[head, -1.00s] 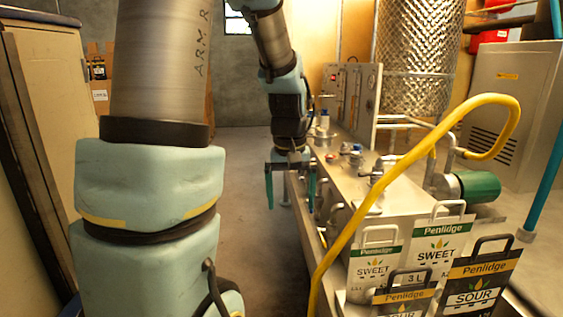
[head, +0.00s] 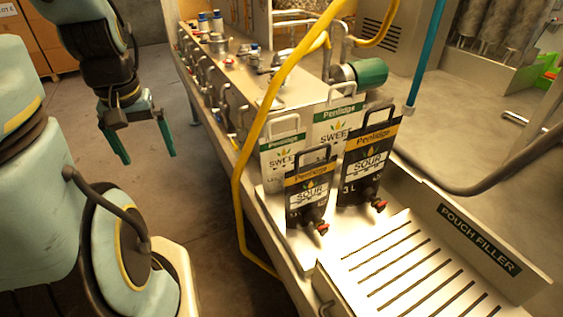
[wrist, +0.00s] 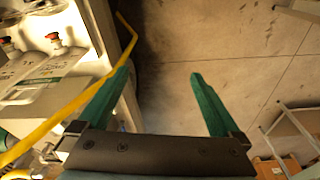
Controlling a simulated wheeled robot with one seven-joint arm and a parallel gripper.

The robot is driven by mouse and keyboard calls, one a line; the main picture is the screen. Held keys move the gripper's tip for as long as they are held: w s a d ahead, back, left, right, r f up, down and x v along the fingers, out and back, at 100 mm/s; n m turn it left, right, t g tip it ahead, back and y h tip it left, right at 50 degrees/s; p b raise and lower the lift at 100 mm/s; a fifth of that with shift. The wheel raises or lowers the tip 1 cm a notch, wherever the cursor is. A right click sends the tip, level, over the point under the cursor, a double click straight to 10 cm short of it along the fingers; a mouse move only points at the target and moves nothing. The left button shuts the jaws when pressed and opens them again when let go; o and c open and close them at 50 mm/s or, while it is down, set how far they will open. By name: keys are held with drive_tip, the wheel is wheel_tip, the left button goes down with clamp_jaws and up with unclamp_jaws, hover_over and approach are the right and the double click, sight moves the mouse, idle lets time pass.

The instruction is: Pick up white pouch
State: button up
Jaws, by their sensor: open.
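Two white pouches labelled "Sweet", with green bands and white handles, stand on the metal bench in the head view. One white pouch (head: 283,152) is at the front left, partly hidden by a black pouch. The other white pouch (head: 333,122) stands behind it to the right, its lower part hidden. My gripper (head: 148,155) is open and empty, pointing down over the floor, left of the bench and apart from the pouches. In the wrist view my gripper (wrist: 160,75) has bare floor between its fingers. Pouches show only partly at that view's left edge.
A small black pouch (head: 309,187) and a larger black pouch (head: 368,158), both labelled "Sour", stand in front of the white ones. A yellow hose (head: 240,185) arches along the bench's left edge, between my gripper and the pouches. The slotted pouch filler tray (head: 405,245) is clear.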

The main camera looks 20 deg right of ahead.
sight(284, 119)
idle(0.3)
